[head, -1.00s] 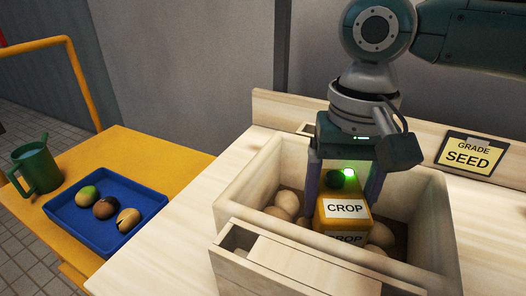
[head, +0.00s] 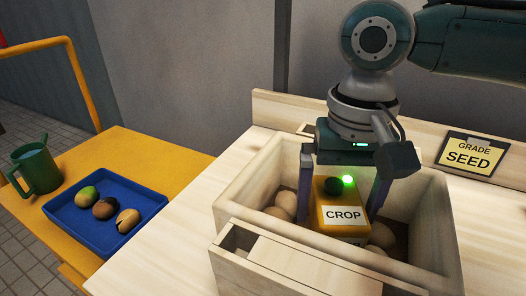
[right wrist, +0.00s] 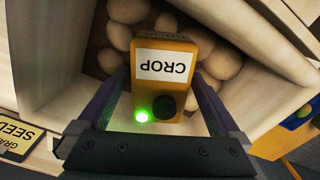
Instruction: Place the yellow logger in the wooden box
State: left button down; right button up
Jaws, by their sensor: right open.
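The yellow logger (head: 343,213), with a CROP label, a black knob and a lit green lamp, sits inside the wooden box (head: 247,180) among potatoes. It also shows in the right wrist view (right wrist: 168,88), between the fingers. My right gripper (head: 339,215) is open, with one finger on each side of the logger and gaps beside it. The gripper also shows in the right wrist view (right wrist: 163,88). The logger's underside is hidden, so I cannot tell exactly what it rests on. My left gripper is not in view.
Several potatoes (head: 284,203) lie in the box. A lidded wooden compartment (head: 310,272) stands at its front. A GRADE SEED sign (head: 471,153) stands at the right. At the left, a yellow table holds a blue tray (head: 75,221) with three potatoes and a green can (head: 38,168).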

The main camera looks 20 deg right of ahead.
aim_at(338, 199)
notch_tip(338, 199, up, 12)
jog(key=p, duration=0.3)
jog(key=shift+a, duration=0.1)
